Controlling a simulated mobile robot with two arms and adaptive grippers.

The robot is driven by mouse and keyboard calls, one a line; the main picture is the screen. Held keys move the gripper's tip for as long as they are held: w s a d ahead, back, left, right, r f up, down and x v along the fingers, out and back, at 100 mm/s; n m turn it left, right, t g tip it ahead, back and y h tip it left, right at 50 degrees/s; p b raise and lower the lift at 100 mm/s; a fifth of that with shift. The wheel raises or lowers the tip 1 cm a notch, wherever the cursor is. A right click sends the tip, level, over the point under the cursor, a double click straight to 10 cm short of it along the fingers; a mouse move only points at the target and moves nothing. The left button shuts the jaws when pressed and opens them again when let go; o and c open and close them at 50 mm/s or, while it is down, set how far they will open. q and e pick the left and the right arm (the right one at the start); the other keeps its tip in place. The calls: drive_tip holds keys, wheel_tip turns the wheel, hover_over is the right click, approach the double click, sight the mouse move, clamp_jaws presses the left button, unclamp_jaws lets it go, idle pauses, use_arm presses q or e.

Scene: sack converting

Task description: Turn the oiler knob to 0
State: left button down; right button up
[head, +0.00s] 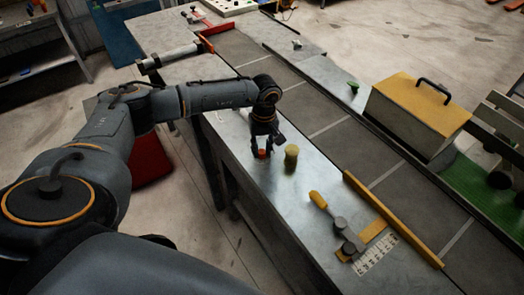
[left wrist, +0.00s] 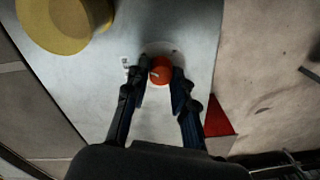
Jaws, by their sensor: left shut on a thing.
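The oiler knob is a small orange-red knob (head: 263,153) on the metal bench top, near its front edge. In the left wrist view the knob (left wrist: 161,70) sits between my fingertips, with a pale line on its top and a whitish plate partly showing around it. My left gripper (head: 263,148) points down from above and is shut on the knob; it also shows in the left wrist view (left wrist: 160,83). The fingers cover the knob's sides. Any numbers around it are too small to read. My right gripper is not in view.
A yellow cylinder (head: 291,157) stands close to the right of the knob. A red bin (head: 152,165) stands below.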

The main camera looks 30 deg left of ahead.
use_arm(q)
drive_tip(key=n+b, duration=0.1)
drive_tip(key=n, duration=0.1)
drive_tip(key=n+b, duration=0.1)
drive_tip(key=shift+f+n+b, duration=0.2)
drive_tip(key=shift+n+b, duration=0.2)
drive_tip(key=n+b, duration=0.3)
drive_tip(key=n, duration=0.1)
drive_tip(key=shift+a+n, duration=0.1)
drive_tip(key=shift+n, duration=0.2)
drive_tip(key=n+b, duration=0.2)
drive_tip(key=n, duration=0.1)
drive_tip(key=shift+r+n, duration=0.1)
drive_tip(key=shift+n, duration=0.2)
drive_tip(key=n+b, duration=0.2)
drive_tip(key=n, duration=0.2)
drive_tip(key=shift+s+n, duration=0.1)
drive_tip(key=shift+n, duration=0.2)
drive_tip(key=n+b, duration=0.1)
drive_tip(key=n, duration=0.2)
drive_tip(key=shift+n+h, duration=0.3)
drive_tip(key=n+b, duration=0.1)
drive_tip(key=n, duration=0.3)
drive_tip(key=shift+r, duration=0.1)
drive_tip(key=n+b, duration=0.1)
drive_tip(key=n, duration=0.4)
drive_tip(key=shift+s+n+b, duration=0.1)
drive_tip(key=shift+n+b, duration=0.25)
drive_tip(key=shift+n, duration=1.85)
